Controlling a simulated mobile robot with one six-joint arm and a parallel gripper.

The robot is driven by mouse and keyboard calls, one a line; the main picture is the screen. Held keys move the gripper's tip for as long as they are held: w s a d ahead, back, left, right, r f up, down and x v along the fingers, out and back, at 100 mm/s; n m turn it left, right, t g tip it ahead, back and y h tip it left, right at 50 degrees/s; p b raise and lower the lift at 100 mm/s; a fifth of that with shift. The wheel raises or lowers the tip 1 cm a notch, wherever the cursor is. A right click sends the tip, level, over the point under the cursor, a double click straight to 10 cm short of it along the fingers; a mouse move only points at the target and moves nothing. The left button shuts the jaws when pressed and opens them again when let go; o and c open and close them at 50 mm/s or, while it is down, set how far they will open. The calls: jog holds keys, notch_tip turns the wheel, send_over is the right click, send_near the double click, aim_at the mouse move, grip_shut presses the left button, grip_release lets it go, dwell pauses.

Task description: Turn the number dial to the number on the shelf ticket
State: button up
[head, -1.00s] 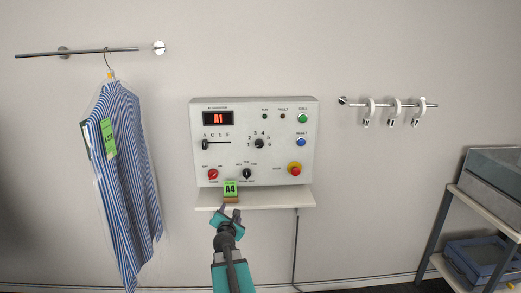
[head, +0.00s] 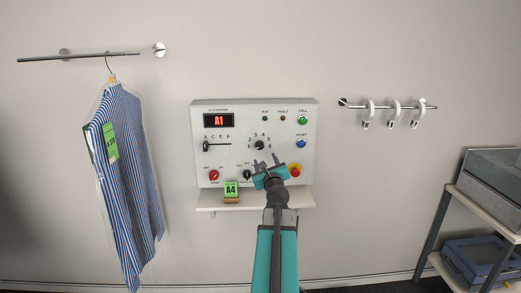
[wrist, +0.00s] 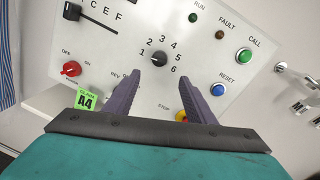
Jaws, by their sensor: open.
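The number dial (head: 259,145) is a black knob on the white control panel, ringed by the numbers 1 to 6. It also shows in the wrist view (wrist: 159,59), where it appears to point left, near 1. The green shelf ticket (head: 231,189) reads A4 and stands on the shelf below the panel. The red display (head: 218,120) reads A1. My gripper (head: 266,161) is open and empty, just below the dial. In the wrist view its two fingers reach towards the dial, with clear space between them.
The letter slider (head: 206,145) sits at the A end, left of the dial. A red-and-yellow stop button (head: 294,170) is close to my gripper's right. A lower black selector (head: 247,174) is close to its left. A striped shirt (head: 130,180) hangs at left.

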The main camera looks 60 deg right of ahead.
aim_at(261, 147)
jog(key=shift+p+x, duration=0.95)
jog(key=shift+x, duration=5.95)
jog(key=c, duration=0.9)
jog(key=shift+a, duration=0.3)
jog(key=shift+c, duration=0.5)
jog(key=shift+d, duration=0.25)
